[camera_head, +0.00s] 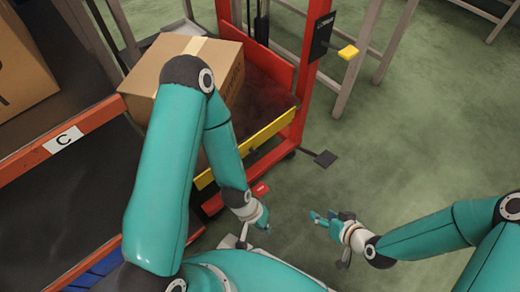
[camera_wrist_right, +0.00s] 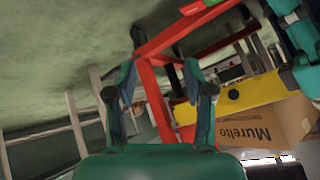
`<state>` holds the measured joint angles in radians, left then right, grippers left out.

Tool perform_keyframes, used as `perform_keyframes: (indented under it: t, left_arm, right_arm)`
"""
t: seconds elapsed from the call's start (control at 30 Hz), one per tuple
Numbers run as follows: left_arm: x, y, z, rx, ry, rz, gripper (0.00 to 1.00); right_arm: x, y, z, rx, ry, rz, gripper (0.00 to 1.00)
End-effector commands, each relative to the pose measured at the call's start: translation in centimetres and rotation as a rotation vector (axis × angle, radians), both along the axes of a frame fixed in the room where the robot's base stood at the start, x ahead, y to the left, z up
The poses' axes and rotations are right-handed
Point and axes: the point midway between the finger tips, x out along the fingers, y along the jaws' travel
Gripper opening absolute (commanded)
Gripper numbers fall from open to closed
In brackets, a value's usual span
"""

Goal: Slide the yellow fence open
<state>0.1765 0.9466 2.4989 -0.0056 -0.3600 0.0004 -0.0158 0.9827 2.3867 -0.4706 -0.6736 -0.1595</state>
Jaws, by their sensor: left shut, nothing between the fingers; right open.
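The yellow fence (camera_head: 265,135) is a flat bar across the front of a red-framed lift cart (camera_head: 313,70). My left forearm hangs in front of it and hides its middle. The fence also shows in the right wrist view (camera_wrist_right: 240,97), right of the fingers. My left gripper (camera_head: 264,226) is shut and empty, low in front of the cart and apart from the fence. My right gripper (camera_head: 322,217) is open and empty, right of the left one and away from the fence. Its spread fingers show in the right wrist view (camera_wrist_right: 160,78).
A cardboard box (camera_head: 170,62) stands behind the fence on the cart. An orange-edged shelf (camera_head: 90,115) marked C is at the left, with another box (camera_head: 20,65) on it. A black pedal (camera_head: 326,158) sticks out at the cart's right.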

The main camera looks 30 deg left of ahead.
Motion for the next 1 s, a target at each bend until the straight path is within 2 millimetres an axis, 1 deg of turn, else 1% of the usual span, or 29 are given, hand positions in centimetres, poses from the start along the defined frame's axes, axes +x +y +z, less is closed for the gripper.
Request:
perform_keyframes:
  t: [0.03, 0.1, 0.2, 0.3, 0.4, 0.57, 0.67, 1.0]
  left_arm:
    - [0.0, 0.0, 1.8, 0.0, 0.0, 0.0, 0.0]
    - [0.0, 0.0, 2.7, 0.0, 0.0, 0.0, 0.0]
    - [0.0, 0.0, 3.5, 0.0, 0.0, 0.0, 0.0]
    - [0.0, 0.0, 3.7, 0.0, 0.0, 0.0, 0.0]
    - [0.0, 0.0, 3.5, 0.0, 0.0, 0.0, 0.0]
    - [0.0, 0.0, 3.0, 0.0, 0.0, 0.0, 0.0]
    - [0.0, 0.0, 2.5, 0.0, 0.0, 0.0, 0.0]
    - [0.0, 0.0, 0.8, 0.0, 0.0, 0.0, 0.0]
  right_arm:
    - [0.9, 2.6, 3.4, 0.037, -0.122, 0.112, 0.53]
    - [1.5, 5.6, 6.5, 0.092, -0.271, 0.247, 0.53]
    - [1.4, 8.7, 9.9, 0.16, -0.425, 0.389, 0.53]
    - [1.1, 10.5, 11.6, 0.202, -0.512, 0.468, 0.53]
    - [1.0, 11.5, 11.9, 0.219, -0.542, 0.496, 0.53]
    - [1.5, 13.2, 10.9, 0.219, -0.542, 0.498, 0.53]
    - [2.1, 14.8, 10.1, 0.218, -0.54, 0.498, 0.53]
    - [4.3, 21.2, 7.3, 0.217, -0.54, 0.495, 0.53]
